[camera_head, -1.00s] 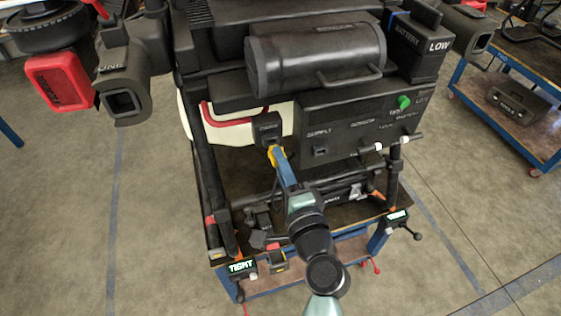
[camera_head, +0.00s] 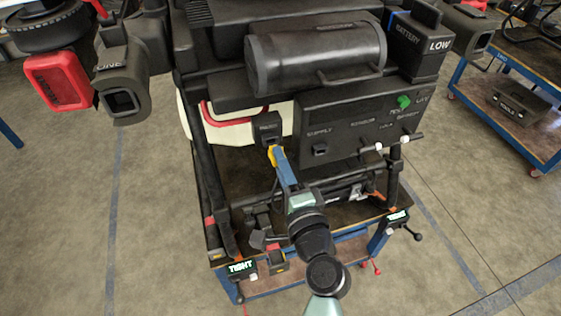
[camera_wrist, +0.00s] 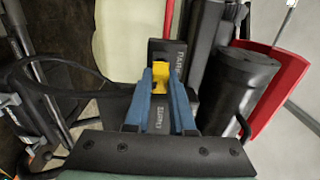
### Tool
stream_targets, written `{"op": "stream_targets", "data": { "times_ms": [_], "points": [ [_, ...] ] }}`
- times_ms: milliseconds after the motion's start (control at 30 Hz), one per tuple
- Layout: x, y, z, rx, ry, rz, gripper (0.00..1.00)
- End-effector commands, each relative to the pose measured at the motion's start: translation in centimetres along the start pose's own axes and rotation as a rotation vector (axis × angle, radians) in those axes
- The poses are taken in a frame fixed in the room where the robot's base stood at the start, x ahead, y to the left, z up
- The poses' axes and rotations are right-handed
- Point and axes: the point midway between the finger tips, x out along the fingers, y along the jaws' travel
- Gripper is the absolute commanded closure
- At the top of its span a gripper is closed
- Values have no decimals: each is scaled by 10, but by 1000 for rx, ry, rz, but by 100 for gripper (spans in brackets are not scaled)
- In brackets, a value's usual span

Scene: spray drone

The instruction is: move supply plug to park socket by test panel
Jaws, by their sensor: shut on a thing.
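The supply plug (camera_wrist: 158,112) is dark, marked SUPPLY, and sits between my two blue fingers. My gripper (camera_head: 276,160) is shut on it; it also shows in the wrist view (camera_wrist: 161,88). A yellow piece lies at the fingertips. The park socket (camera_head: 268,126) is a black block left of the test panel (camera_head: 350,122); its PARK lettering shows in the wrist view (camera_wrist: 167,50). The yellow piece meets the block's lower front. I cannot tell how deep the plug sits. The supply port (camera_head: 320,150) on the panel looks empty.
A large black cylinder (camera_head: 315,58) with a handle lies above the panel. A battery box (camera_head: 420,42) reading LOW stands at right. Clamps (camera_head: 240,268) flank the bench below. In the wrist view, a black cable (camera_wrist: 60,88) loops at left.

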Motion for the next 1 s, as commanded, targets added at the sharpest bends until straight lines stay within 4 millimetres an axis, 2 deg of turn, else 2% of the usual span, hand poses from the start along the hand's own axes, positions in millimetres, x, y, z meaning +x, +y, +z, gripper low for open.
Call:
{"op": "stream_targets", "data": {
  "times_ms": [1000],
  "points": [
    [20,0,1,1,-2,-1,100]
  ]
}}
